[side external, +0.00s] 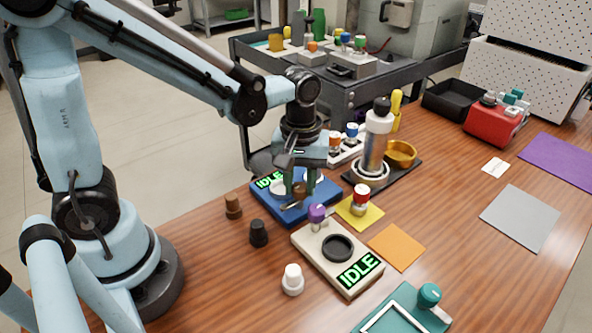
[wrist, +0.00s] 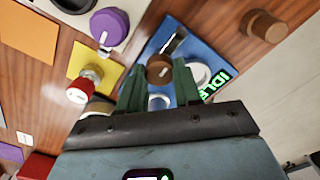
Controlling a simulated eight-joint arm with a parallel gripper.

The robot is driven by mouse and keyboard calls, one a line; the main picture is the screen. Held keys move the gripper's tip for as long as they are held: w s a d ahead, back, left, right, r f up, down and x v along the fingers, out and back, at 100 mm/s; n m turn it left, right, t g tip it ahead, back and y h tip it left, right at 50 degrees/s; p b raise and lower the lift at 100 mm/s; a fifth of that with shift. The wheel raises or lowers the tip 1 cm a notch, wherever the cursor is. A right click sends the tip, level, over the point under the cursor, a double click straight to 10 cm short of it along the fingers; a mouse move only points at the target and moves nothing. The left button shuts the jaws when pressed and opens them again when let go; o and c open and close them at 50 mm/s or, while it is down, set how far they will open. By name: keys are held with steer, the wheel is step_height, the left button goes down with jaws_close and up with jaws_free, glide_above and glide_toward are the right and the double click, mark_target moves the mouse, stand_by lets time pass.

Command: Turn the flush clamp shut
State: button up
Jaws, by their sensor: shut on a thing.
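My gripper (wrist: 159,80) is shut on a round brown knob (wrist: 158,68) in the wrist view, with one green finger on each side. The knob is on a blue unit (wrist: 200,52) with a lit IDLE display, and a metal bar (wrist: 173,41) lies beside it. In the side view, my gripper (side external: 300,188) reaches down over the blue unit (side external: 280,208); its fingers mostly hide the knob. White round parts (wrist: 199,74) sit near the fingers. No label shows which part is the flush clamp, and the frames do not show how far the knob is turned.
A beige unit (side external: 312,251) with a purple knob (side external: 317,212) stands in front. A red-topped white bottle (side external: 359,198) on a yellow mat and a tall cylinder (side external: 376,140) stand close on the right. Brown (side external: 233,205) and black (side external: 259,233) knobs stand left.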

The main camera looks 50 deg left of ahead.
steer(key=shift+c, duration=0.6)
steer(key=shift+m, duration=0.4)
steer(key=m, duration=0.2)
steer(key=shift+m, duration=0.4)
steer(key=m, duration=1)
steer(key=shift+d, duration=0.1)
steer(key=m, duration=0.4)
steer(key=shift+m, duration=0.3)
